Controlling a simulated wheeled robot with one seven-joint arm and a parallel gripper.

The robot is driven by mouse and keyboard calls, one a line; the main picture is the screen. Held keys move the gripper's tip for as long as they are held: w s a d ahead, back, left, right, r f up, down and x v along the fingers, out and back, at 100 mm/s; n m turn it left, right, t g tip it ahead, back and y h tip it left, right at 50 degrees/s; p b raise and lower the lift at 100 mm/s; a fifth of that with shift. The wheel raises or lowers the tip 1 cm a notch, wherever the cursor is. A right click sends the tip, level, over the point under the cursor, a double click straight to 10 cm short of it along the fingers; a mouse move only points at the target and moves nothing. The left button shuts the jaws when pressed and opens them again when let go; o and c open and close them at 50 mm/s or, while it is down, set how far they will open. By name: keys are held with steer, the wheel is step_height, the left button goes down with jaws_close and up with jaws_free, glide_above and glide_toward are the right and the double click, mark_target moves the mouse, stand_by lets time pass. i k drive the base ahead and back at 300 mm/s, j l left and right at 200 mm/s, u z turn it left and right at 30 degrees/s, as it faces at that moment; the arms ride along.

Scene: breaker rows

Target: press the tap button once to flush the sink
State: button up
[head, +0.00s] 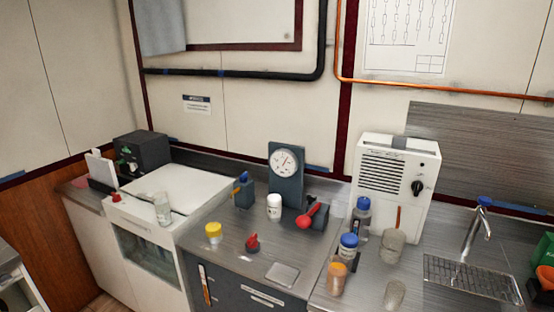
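A metal tap (474,234) stands upright at the right end of the steel counter. A small blue cap (485,201) sits on top of it; it looks like the tap button, but it is too small to tell whether it is pressed. The tap's spout leans over a slotted drain grille (470,278), the sink area, set into the counter. No running water shows. My gripper is not in view, so its place relative to the tap cannot be told.
A white box with a black knob (395,185) stands left of the tap. Several bottles and cups, including a blue-lidded jar (347,247), stand before it. A green and orange item (545,262) is at the right edge. A gauge (286,172) stands further left.

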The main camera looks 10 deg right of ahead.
mark_target(484, 201)
steer(key=z, duration=1.8)
